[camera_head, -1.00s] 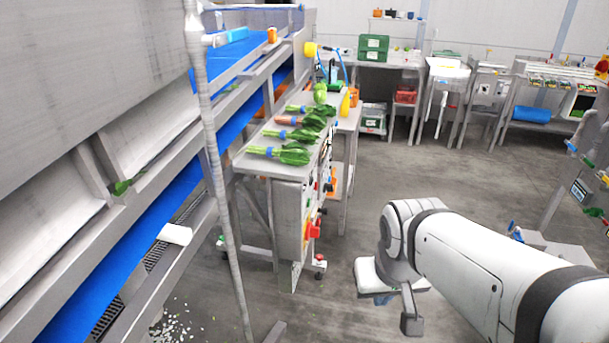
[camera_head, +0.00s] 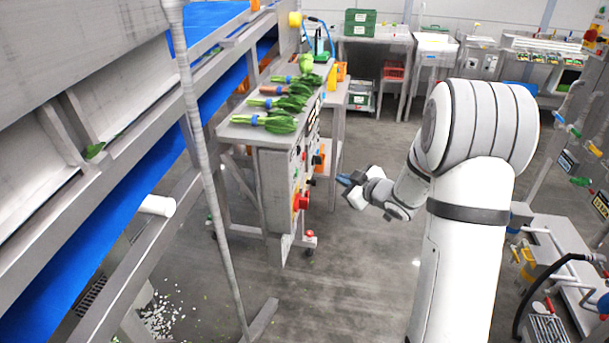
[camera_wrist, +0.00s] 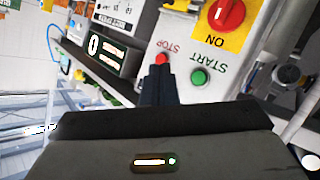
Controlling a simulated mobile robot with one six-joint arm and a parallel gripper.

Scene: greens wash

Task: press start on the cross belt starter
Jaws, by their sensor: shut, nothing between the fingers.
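In the wrist view, turned upside down, a pale starter panel (camera_wrist: 247,68) carries a green START button (camera_wrist: 198,77) and a red STOP button (camera_wrist: 162,58). A red rotary switch (camera_wrist: 229,14) on a yellow plate marked ON sits above them in the picture. My gripper (camera_wrist: 159,70) is shut and empty; its fingertips appear just below the red button and left of the green one. Whether they touch the panel cannot be told. In the head view my gripper (camera_head: 345,181) is right of the bench's panel side, where the red switch (camera_head: 301,200) shows. The START button is not discernible there.
Bunches of greens (camera_head: 268,122) lie on the bench top (camera_head: 236,132). A blue belt conveyor (camera_head: 100,230) runs along the left, with a thin grey post (camera_head: 200,150) before it. A dark display box (camera_wrist: 103,48) is left of the buttons.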

